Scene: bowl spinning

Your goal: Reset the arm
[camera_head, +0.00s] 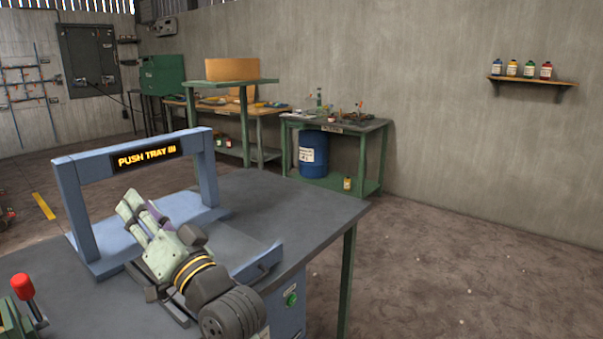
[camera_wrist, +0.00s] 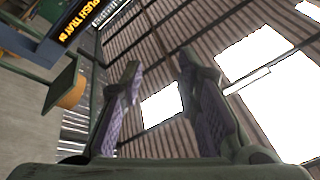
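My gripper (camera_head: 140,203) is above the dark workbench (camera_head: 290,205), in front of a blue-grey frame (camera_head: 195,165). Its fingers point up and towards the frame. In the wrist view my gripper (camera_wrist: 160,62) has its two purple-padded fingers spread, with nothing between them. That view looks up at the corrugated roof and its bright openings. The frame carries a lit sign (camera_head: 147,155) reading "PUSH TRAY IN"; the sign also shows at the top left of the wrist view (camera_wrist: 78,22). My wrist hides part of the bench and the tray parts beneath it.
A red-knobbed lever (camera_head: 22,287) stands at the bench's left front. A green button (camera_head: 291,299) is on the box at the front right. A bench with a blue drum (camera_head: 313,155) and a bottle shelf (camera_head: 535,82) are farther back. Floor at the right is clear.

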